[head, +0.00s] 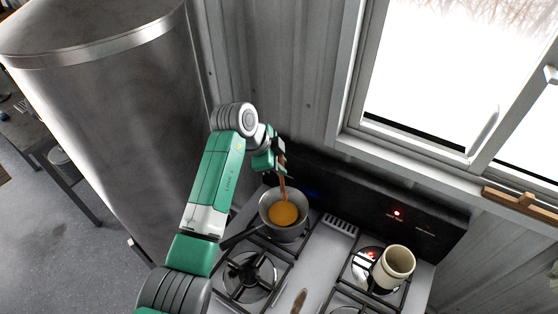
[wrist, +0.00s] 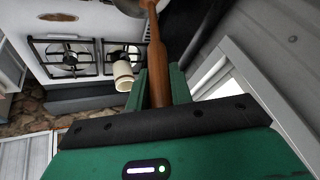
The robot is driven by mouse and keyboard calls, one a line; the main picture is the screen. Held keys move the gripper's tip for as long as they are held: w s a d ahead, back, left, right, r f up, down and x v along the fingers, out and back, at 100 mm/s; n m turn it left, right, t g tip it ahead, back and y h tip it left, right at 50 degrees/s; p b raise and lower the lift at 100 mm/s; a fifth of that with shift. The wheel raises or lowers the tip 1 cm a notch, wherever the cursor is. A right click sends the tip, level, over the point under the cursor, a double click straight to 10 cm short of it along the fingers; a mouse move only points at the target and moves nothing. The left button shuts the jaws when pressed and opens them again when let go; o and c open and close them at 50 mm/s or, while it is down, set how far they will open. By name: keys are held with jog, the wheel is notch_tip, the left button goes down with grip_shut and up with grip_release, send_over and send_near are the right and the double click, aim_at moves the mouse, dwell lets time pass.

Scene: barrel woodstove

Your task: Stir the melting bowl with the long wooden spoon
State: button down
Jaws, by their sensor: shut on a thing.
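My gripper (head: 277,160) is above the back left of the stove. In the wrist view, my gripper's two fingers (wrist: 158,88) are shut on the handle of the long wooden spoon (wrist: 158,60). The spoon (head: 283,183) points down, nearly upright, into the melting bowl (head: 298,206). The bowl is grey metal with amber-orange contents (head: 283,215). The spoon's lower end meets the contents, and its tip is hidden. Only a bit of the bowl's rim (wrist: 128,4) shows at the top of the wrist view.
A cream mug (head: 394,266) stands at the stove's right, near a red-glowing spot. A dark handle (head: 242,236) sticks out left of the bowl. A small brown wooden item (head: 299,300) lies at the stove's front. A dark back panel (head: 410,222) rises behind, and a large metal tank (head: 110,120) stands left.

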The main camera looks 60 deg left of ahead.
notch_tip(320, 180, down, 11)
jog(key=b, duration=0.6)
jog(key=shift+r, duration=0.1)
